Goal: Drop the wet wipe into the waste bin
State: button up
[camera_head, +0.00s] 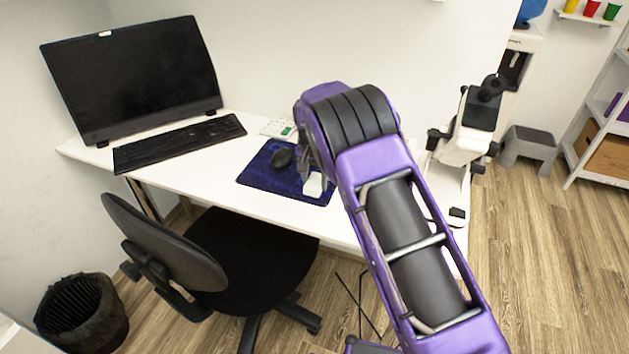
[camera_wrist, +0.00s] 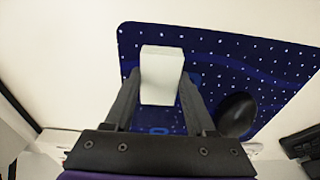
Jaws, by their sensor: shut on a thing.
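A white block-shaped item, which I take to be the wet wipe (camera_wrist: 161,72), is between the two fingers of my gripper (camera_wrist: 160,92) in the wrist view. The gripper is shut on it. In the head view the white wipe (camera_head: 314,185) shows over the blue mouse pad, just below my purple arm, which hides most of the gripper. I cannot tell whether it touches the pad. The waste bin (camera_head: 82,318), black with a dark liner, stands on the floor at the lower left, far from my gripper.
The white desk (camera_head: 215,190) holds a monitor (camera_head: 135,80), keyboard (camera_head: 180,143), mouse (camera_head: 281,158), mouse pad (camera_head: 262,182) and microscope (camera_head: 468,130). A black office chair (camera_head: 250,255) stands between desk and bin.

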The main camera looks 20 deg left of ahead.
jog(key=shift+f, duration=0.2)
jog(key=o, duration=1.3)
jog(key=shift+r, duration=0.15)
